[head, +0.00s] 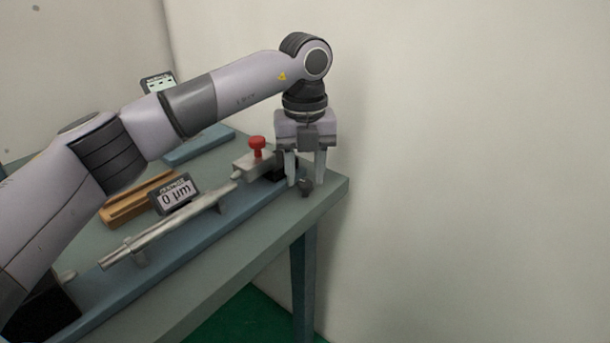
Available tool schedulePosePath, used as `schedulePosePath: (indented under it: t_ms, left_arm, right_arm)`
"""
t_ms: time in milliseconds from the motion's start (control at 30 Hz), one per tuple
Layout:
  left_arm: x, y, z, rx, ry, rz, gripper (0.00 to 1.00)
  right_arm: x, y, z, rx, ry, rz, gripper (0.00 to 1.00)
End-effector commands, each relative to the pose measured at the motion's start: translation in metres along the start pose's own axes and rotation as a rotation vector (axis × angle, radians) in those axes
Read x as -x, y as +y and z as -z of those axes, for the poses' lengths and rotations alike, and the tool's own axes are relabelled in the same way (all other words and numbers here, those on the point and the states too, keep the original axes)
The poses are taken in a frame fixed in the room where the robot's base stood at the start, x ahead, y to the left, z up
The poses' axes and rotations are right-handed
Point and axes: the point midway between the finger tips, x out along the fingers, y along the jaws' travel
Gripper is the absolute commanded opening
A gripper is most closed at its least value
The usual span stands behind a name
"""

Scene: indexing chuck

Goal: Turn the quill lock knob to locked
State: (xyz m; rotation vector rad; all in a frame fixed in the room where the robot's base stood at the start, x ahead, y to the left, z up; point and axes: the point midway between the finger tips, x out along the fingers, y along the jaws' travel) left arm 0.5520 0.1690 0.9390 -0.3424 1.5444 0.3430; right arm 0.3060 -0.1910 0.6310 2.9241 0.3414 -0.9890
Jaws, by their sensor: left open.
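My left gripper (306,182) points down at the table's far right corner. Its two fingers are apart, with nothing seen held between them. No lock marking is legible, so I cannot tell which knob is the quill lock. The gripper partly hides the block's right end. My right gripper is not in view.
A metal bar (165,230) lies along a blue rail on the grey-green table (260,225). A display reading 0 µm (175,194) stands behind it, near a wooden block (125,210). A second display (158,84) is farther back. A pale wall (470,150) rises beyond the table.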

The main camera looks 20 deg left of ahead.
Motion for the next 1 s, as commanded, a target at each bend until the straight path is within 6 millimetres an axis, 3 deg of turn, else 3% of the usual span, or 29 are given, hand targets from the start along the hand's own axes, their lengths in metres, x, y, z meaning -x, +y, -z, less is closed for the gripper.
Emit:
schedulePosePath:
  t_ms: [133, 400, 467, 533, 567, 1000]
  left_arm:
    - [-0.0116, 0.0002, 0.0000, 0.000, 0.000, 0.000, 0.42]
    - [-0.0133, 0.0000, 0.0000, 0.000, -0.001, 0.000, 0.42]
    - [-0.0132, 0.0000, 0.0000, 0.000, -0.001, 0.000, 0.26]
    - [-0.0132, 0.0000, 0.0000, 0.000, -0.001, 0.000, 0.03]
    - [-0.0131, 0.0000, 0.0000, 0.000, -0.001, 0.000, 0.01]
    - [-0.0116, 0.0000, -0.0002, -0.082, -0.001, 0.000, 0.01]
  right_arm:
    - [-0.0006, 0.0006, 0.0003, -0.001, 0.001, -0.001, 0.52]
    - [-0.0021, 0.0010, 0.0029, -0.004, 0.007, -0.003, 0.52]
    - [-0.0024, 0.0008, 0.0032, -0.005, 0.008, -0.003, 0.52]
    - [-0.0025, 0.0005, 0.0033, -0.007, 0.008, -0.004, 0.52]
    - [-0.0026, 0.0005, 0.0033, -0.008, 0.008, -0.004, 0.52]
    - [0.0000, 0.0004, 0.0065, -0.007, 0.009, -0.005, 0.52]
